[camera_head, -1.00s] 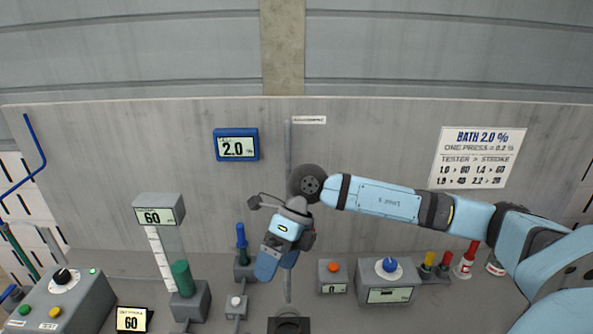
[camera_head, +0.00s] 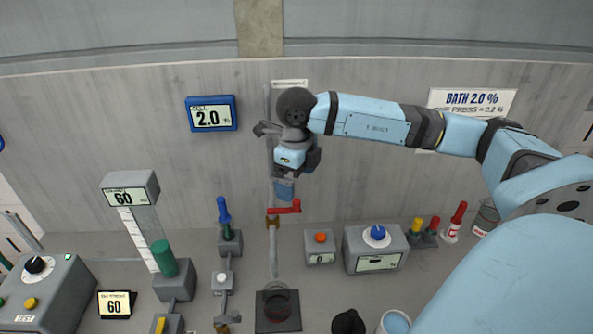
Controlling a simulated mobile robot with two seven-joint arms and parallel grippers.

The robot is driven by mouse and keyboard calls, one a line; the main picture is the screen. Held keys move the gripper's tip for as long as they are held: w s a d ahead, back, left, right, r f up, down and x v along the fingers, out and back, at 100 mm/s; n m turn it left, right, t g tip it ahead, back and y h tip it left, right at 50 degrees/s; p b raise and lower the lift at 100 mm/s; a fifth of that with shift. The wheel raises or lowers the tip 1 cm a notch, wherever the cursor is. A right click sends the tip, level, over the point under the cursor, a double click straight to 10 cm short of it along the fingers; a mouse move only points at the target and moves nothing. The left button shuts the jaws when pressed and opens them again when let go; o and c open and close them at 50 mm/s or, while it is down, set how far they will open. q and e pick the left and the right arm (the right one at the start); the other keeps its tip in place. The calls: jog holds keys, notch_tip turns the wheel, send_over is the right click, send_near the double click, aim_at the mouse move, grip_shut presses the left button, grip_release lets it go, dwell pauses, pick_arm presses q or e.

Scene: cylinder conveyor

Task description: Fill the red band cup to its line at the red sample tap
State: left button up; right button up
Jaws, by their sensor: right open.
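The red sample tap (camera_head: 285,209) has a red lever on a brass body, on a vertical grey pipe at the middle of the wall. My right gripper (camera_head: 285,190) hangs just above the lever, pointing down; its fingers look close together, but it is open and holds nothing visible. Whether it touches the lever I cannot tell. Below the tap, a dark square stand (camera_head: 262,324) bears a dark round shape (camera_head: 278,304); I cannot tell if it is a cup. A clear glass vessel with some red low on it (camera_head: 487,215) stands at the far right, partly behind my arm. My left gripper is not in view.
A blue-handled valve (camera_head: 223,212) stands left of the tap. An orange-button box (camera_head: 320,256) and a blue-knob box (camera_head: 375,263) stand right. A white-rimmed cup (camera_head: 396,322) and a black round object (camera_head: 348,322) are at the bottom edge. A wall display (camera_head: 211,114) reads 2.0.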

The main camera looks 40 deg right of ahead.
aim_at(296, 200)
notch_tip(296, 200, down, 6)
jog(key=b, duration=0.4)
jog(key=shift+r, duration=0.15)
jog(key=shift+f+b, duration=0.5)
jog(key=shift+f, duration=0.1)
jog(key=c, duration=0.3)
grip_shut()
